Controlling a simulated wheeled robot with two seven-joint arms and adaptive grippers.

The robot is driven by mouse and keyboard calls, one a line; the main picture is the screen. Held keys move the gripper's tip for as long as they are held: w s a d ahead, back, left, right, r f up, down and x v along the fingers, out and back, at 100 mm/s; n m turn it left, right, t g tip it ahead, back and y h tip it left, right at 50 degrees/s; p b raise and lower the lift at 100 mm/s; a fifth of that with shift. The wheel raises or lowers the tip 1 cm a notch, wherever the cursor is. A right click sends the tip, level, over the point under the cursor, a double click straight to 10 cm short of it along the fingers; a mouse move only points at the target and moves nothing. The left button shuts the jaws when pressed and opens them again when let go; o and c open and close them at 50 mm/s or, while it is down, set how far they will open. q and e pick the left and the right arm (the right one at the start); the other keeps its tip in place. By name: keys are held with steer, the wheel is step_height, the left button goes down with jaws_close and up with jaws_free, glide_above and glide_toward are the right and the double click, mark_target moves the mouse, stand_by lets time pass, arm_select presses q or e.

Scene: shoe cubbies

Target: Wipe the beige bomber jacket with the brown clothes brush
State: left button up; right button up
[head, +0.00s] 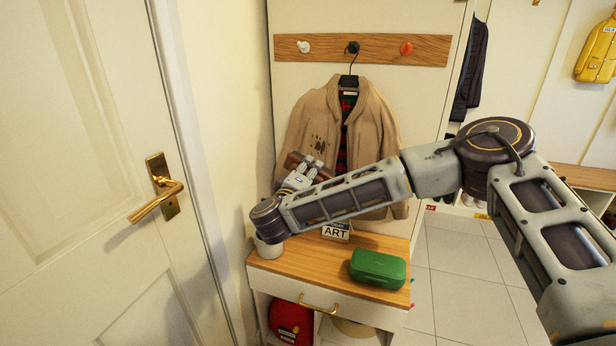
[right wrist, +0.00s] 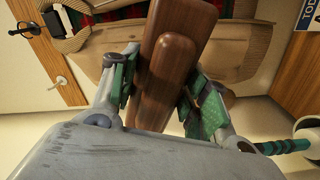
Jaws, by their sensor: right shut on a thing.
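The beige bomber jacket (head: 368,122) hangs on a black hanger from the middle hook, open over a red plaid lining. Dark spots (head: 322,146) mark its chest on the left side. My right gripper (head: 298,168) is shut on the brown clothes brush (head: 293,160), in front of the jacket just below the spots. In the right wrist view the brush (right wrist: 173,62) sits between the green-padded fingers (right wrist: 160,85), with the jacket (right wrist: 235,45) close behind it. I cannot tell whether the brush touches the cloth. My left gripper is not in view.
A wooden hook rail (head: 420,51) runs above the jacket. A door with a brass handle (head: 158,200) is at the left. Tiled floor (head: 455,275) lies clear at right.

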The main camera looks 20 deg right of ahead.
mark_target(321, 156)
steer(key=shift+w+d, duration=0.1)
steer(key=shift+w, duration=0.1)
steer(key=shift+b+x, duration=0.45)
steer(key=shift+x, duration=1.15)
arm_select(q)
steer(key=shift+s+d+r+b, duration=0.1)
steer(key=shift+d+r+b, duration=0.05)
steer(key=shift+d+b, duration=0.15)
arm_select(e)
steer(key=shift+x, duration=1.2)
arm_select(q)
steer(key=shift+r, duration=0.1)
arm_select(e)
steer(key=shift+w+d, duration=0.25)
steer(key=shift+w, duration=0.05)
arm_select(q)
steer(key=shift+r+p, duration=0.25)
steer(key=shift+p, duration=0.1)
arm_select(e)
steer(key=shift+x, duration=1.8)
